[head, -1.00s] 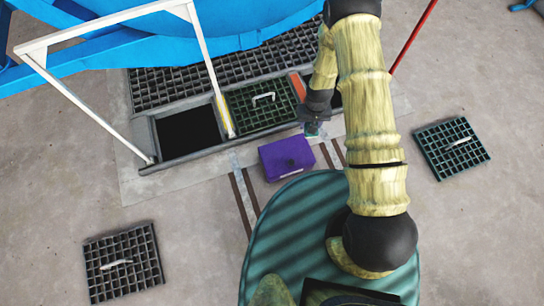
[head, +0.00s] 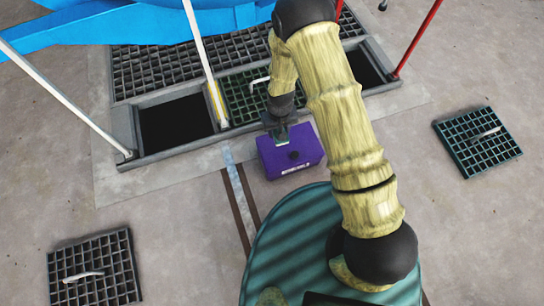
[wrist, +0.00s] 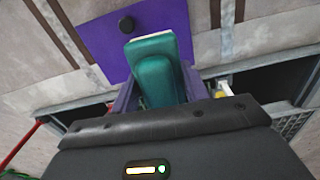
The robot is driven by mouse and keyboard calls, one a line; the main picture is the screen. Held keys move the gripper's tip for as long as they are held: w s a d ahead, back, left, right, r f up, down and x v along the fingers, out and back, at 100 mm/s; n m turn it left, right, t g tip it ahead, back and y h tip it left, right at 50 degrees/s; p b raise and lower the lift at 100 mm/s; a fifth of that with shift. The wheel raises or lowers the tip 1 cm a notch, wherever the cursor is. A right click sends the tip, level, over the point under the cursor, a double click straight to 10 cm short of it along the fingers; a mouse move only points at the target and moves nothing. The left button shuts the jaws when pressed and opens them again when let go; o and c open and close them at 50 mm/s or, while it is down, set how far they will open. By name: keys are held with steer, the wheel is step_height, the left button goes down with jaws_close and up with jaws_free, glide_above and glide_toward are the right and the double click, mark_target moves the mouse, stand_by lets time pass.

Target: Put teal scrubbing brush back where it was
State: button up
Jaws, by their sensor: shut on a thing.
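My gripper (head: 278,130) is shut on the teal scrubbing brush (wrist: 157,68), which juts out between the fingers in the wrist view. In the head view the brush shows only as a small greenish patch (head: 281,138) below the jaws. The gripper is over the far edge of a purple box (head: 300,163) with a black knob on top. The box also shows behind the brush in the wrist view (wrist: 105,38). I cannot tell whether the brush touches the box.
A grated trench (head: 190,70) lies beyond the box, with open dark pits (head: 175,122) at left and right and a green grate (head: 243,98) between. White posts (head: 198,60) and a red post (head: 418,38) stand there. Loose grates lie on the floor at left (head: 95,272) and right (head: 478,142).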

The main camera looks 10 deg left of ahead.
steer(key=f, duration=0.1)
steer(key=a+f+b, duration=0.1)
steer(key=f+b, duration=0.1)
steer(key=shift+s+a+f, duration=0.2)
steer(key=shift+s+a, duration=0.15)
steer(key=shift+s, duration=0.05)
steer(key=shift+s+a+n+b, duration=0.15)
steer(key=shift+a+n+b, duration=0.15)
steer(key=shift+b, duration=0.15)
steer(key=b, duration=0.4)
glide_above(272, 152)
steer(key=shift+f, duration=3.2)
steer(key=shift+f, duration=0.1)
step_height(272, 152, down, 4)
steer(key=shift+r+b, duration=0.15)
steer(key=shift+b, duration=1)
steer(key=shift+r, duration=0.1)
